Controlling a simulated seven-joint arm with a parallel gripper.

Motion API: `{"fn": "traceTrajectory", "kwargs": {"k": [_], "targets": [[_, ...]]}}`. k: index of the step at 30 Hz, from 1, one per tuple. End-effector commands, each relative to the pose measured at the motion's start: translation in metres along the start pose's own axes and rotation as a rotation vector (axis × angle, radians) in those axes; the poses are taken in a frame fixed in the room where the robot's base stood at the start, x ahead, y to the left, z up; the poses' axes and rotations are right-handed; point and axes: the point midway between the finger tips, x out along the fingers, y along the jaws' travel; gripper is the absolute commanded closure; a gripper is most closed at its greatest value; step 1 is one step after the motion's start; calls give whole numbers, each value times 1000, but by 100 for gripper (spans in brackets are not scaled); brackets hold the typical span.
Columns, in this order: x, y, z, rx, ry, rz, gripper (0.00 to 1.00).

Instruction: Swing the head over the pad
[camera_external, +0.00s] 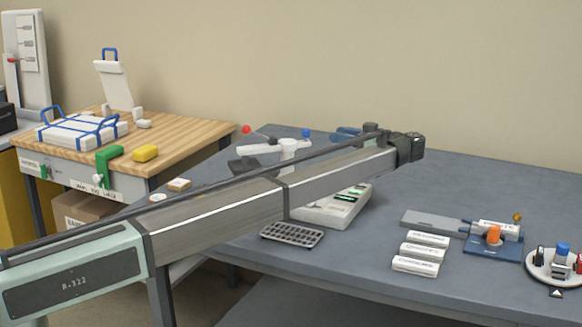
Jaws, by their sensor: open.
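A white post with a horizontal white arm (260,149) stands at the back left of the grey table, partly behind my arm. It looks like the swing head, with a red ball knob (246,129) at upper left and a blue knob (306,132) on the right. A dark block (243,167) lies below the white arm's left end; I cannot tell whether it is the pad. My long arm link crosses in front of this fixture and ends in a dark joint right of it. My gripper cannot be made out.
A white device (332,212) with green displays and a dark grid tray (292,235) lie nearer on the grey table (470,180). White cartridges (421,253), a blue fixture (493,246) and a round white base (556,277) stand at right. A wooden bench (185,135) is at left.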

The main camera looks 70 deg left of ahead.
Motion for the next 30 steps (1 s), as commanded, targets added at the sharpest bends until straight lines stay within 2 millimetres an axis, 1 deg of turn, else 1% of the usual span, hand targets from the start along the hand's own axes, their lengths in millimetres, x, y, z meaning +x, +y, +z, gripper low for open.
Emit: {"fn": "traceTrajectory", "kwargs": {"k": [3,10,12,14,15,17,18,20,21,23,24,26,27,29,30], "targets": [[-6,0,0,0,0,1,52],[-6,0,0,0,0,1,52],[-4,0,0,0,0,-1,52],[3,2,0,0,0,-8,52],[12,4,-1,-1,0,-16,52],[30,9,-12,-10,-4,-33,52],[46,12,-26,-22,-10,-48,52],[69,12,-48,-42,-18,-70,52],[85,11,-64,-56,-23,-84,52],[108,7,-87,-77,-32,-103,52],[122,4,-100,-91,-36,-115,52],[142,-3,-121,-109,-47,-130,52],[155,-8,-131,-118,-61,-140,52],[172,-16,-147,-129,-92,-152,52],[184,-22,-155,-133,-118,-159,52]]}}
